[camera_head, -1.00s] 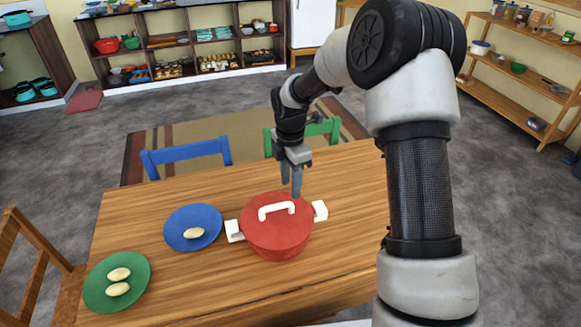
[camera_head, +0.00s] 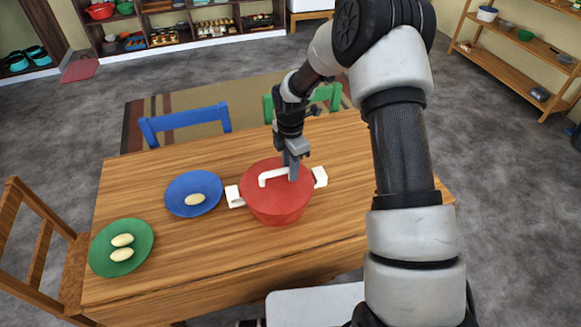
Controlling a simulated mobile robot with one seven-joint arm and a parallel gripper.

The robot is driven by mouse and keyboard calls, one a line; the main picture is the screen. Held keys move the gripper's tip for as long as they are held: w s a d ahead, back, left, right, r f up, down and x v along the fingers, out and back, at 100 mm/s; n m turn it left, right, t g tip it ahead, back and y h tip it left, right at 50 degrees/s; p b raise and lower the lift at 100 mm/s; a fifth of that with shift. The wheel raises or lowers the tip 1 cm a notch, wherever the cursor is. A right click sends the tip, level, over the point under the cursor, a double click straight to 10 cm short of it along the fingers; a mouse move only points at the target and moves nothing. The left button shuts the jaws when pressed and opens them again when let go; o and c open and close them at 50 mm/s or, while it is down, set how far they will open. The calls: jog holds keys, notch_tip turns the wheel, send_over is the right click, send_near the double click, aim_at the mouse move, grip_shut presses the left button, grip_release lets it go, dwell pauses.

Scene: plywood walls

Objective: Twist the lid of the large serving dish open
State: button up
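The large serving dish is a red pot (camera_head: 275,207) with white side handles, standing on the wooden table. Its red lid (camera_head: 270,193) sits on top, level and closed, with a white bar handle (camera_head: 272,177) across it. My gripper (camera_head: 293,174) points down at the right end of the lid handle. Its fingertips overlap the handle end in the picture. I cannot tell whether they touch or grip it, and the finger gap is not clear.
A blue plate (camera_head: 177,199) with one pale oval item lies left of the pot. A green plate (camera_head: 104,262) with two more lies at the table's left. Blue (camera_head: 185,122) and green chairs stand behind the table (camera_head: 190,262). A wooden chair (camera_head: 40,240) stands at left.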

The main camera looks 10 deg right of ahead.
grip_shut()
jog(key=shift+w+a+n, duration=0.2)
jog(key=shift+w+n, duration=0.2)
jog(key=shift+n, duration=0.8)
jog(key=shift+f+p, duration=0.1)
jog(key=shift+p, duration=0.2)
jog(key=shift+w+a+n, duration=0.2)
jog(key=shift+n, duration=0.6)
jog(key=shift+w+a+n, duration=0.2)
jog(key=shift+n, duration=0.6)
jog(key=shift+a+p, duration=0.1)
jog(key=shift+p, duration=0.25)
jog(key=shift+w+a+n, duration=0.1)
jog(key=shift+w+n, duration=0.1)
jog(key=shift+n, duration=0.3)
